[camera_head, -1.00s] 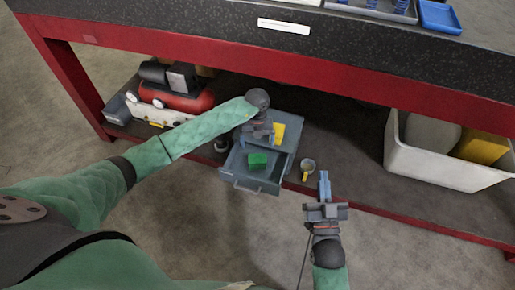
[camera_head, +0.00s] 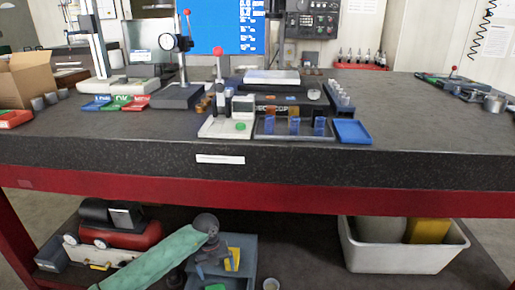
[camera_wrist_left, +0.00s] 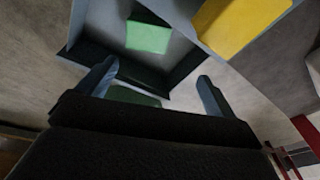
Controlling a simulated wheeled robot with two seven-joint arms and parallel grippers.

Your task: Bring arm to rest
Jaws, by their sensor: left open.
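My left arm reaches in from the lower left in the head view, to a grey-blue drawer cabinet (camera_head: 243,243) on the shelf under the workbench. My left gripper (camera_head: 196,272) is at the cabinet's left side, above its open drawer. In the left wrist view the left gripper (camera_wrist_left: 155,88) has its two blue fingers apart with nothing gripped between them. A green block (camera_wrist_left: 148,37) lies in the open drawer (camera_wrist_left: 185,70), beyond the fingers. A yellow item (camera_wrist_left: 238,24) is on the cabinet beside the drawer. My right gripper is out of the head view.
On the lower shelf, a red compressor (camera_head: 125,235) stands left and a white bin (camera_head: 405,258) right. A small cup (camera_head: 271,284) is right of the cabinet. The bench top (camera_head: 420,140) holds gauges, trays and a blue tray (camera_head: 352,131); its front edge overhangs the shelf.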

